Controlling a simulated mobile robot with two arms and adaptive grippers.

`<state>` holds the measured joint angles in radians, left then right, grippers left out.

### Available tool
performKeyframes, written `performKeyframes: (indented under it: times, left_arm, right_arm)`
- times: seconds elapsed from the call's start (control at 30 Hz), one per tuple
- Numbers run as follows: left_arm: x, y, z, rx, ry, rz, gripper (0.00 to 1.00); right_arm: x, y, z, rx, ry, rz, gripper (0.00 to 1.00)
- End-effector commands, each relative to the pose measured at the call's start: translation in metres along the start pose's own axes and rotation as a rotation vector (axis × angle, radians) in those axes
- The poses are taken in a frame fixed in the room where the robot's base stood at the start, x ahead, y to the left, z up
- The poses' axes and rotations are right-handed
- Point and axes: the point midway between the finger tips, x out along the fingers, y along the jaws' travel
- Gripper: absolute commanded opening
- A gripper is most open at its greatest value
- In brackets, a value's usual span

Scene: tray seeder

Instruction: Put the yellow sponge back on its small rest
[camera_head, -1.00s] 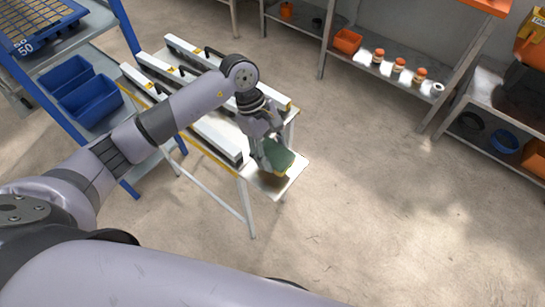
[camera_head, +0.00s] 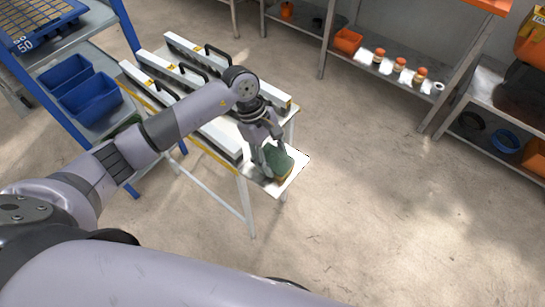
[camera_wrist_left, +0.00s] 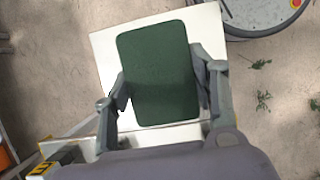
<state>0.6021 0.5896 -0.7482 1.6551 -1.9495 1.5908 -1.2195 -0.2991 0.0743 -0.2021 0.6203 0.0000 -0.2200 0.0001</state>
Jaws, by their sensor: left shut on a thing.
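The sponge (camera_head: 279,162) shows a dark green pad on its upper side and a little yellow at its lower edge in the head view. In the left wrist view only the green face of the sponge (camera_wrist_left: 158,72) shows. My left gripper (camera_head: 268,168) is shut on it, with a finger on each side (camera_wrist_left: 160,92). The sponge is over the small white rest (camera_head: 294,180) at the end of the bench, and the rest also shows around it in the wrist view (camera_wrist_left: 103,48). Whether the sponge touches the rest I cannot tell. My right gripper is not in view.
White rails with black handles (camera_head: 214,68) lie on the bench beside the rest. Blue bins (camera_head: 86,103) stand on a shelf at the left. A shelf with orange-capped jars (camera_head: 399,65) stands at the back. The floor on the right is clear.

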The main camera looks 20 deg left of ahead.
Motion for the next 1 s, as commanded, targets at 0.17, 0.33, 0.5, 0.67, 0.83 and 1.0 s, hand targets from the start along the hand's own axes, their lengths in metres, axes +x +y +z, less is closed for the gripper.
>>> performKeyframes:
  times: [0.17,0.33,0.5,0.67,0.83,1.0]
  left_arm:
    - [0.013,-0.005,-0.004,-0.007,0.005,-0.016,0.57]
    - [0.013,-0.005,-0.005,-0.008,0.006,-0.016,0.68]
    - [0.011,-0.005,-0.005,-0.008,0.007,-0.015,0.73]
    - [0.009,-0.004,-0.005,-0.008,0.007,-0.013,0.73]
    - [-0.002,-0.004,0.001,-0.006,0.004,-0.012,0.73]
    - [-0.029,-0.002,0.000,-0.004,0.008,-0.004,0.73]
  right_arm:
    - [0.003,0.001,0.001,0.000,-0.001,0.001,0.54]
    - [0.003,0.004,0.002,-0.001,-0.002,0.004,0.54]
    - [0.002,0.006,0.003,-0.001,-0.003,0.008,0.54]
    - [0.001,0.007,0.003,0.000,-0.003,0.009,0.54]
    - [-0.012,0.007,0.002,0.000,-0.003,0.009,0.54]
    - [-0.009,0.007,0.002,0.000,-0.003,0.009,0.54]
